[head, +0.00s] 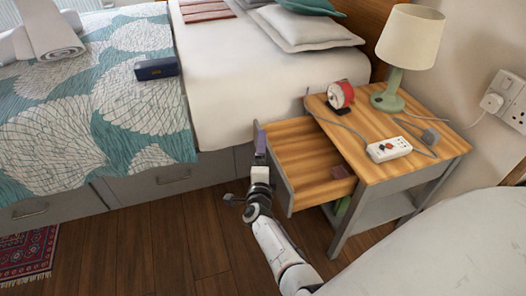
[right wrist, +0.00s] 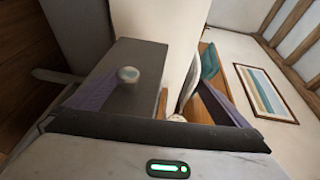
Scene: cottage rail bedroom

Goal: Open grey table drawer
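The grey bedside table (head: 437,166) has a wooden top and stands at the right in the head view. Its drawer (head: 290,200) is pulled well out to the left, and its wooden inside shows. My right gripper (head: 260,150) is at the drawer's outer front end. In the right wrist view its purple fingers (right wrist: 158,100) are spread wide. The grey drawer front (right wrist: 150,65) with a round knob (right wrist: 128,75) shows between them, nearer the left finger. My left gripper is out of view.
On the tabletop are a green lamp (head: 389,98), a red round clock (head: 341,95), a white power strip (head: 388,149) and cables. The bed (head: 225,85) with grey base drawers (head: 150,183) lies behind and left. Wooden floor (head: 150,245) is clear in front.

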